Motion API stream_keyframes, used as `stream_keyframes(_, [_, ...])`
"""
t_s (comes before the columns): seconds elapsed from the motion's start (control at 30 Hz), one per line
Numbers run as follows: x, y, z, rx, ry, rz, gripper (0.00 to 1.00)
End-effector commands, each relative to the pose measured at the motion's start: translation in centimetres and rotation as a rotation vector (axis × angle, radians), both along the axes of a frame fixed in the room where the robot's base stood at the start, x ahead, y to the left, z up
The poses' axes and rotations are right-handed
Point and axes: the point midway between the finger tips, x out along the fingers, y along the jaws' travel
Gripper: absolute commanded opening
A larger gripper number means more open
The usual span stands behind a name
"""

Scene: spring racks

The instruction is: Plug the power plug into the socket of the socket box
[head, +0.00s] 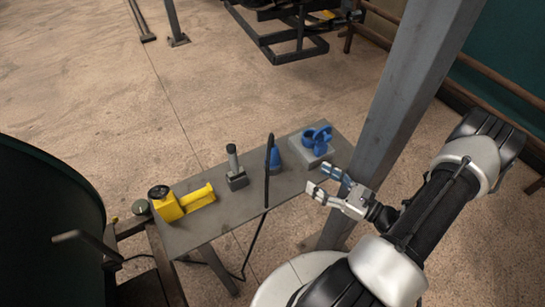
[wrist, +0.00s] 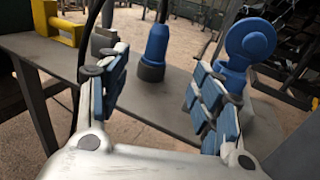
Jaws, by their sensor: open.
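The blue power plug (head: 276,160) stands upright on the grey table, with a black cable (head: 268,175) beside it. In the wrist view the plug (wrist: 154,52) shows beyond and between my fingers, apart from them. The socket box (head: 313,149) is a grey block to the right of the plug, with a blue socket (head: 318,138) and round blue lid on top. The blue socket part (wrist: 248,48) also shows in the wrist view, behind the right finger. My gripper (head: 319,180) is open and empty near the table's right front edge.
A grey block with an upright cylinder (head: 236,167) and a yellow device (head: 183,201) stand on the table (head: 225,212) left of the plug. A grey steel post (head: 395,105) rises close to my arm. The cable hangs over the table's front edge to the floor.

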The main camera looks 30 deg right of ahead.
Motion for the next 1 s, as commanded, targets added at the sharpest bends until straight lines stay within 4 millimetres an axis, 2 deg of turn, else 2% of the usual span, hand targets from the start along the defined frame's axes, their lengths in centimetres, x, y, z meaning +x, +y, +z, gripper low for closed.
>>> stream_keyframes(0.4, [8.0,3.9,-0.1,-0.001,0.000,0.010,0.60])
stream_keyframes(0.5, [9.3,4.5,-0.1,-0.003,0.001,0.009,0.60])
stream_keyframes(0.77, [11.0,5.2,-0.1,-0.001,0.000,0.009,0.60])
stream_keyframes(1.0, [14.2,6.7,-0.2,-0.003,0.000,0.009,0.60])
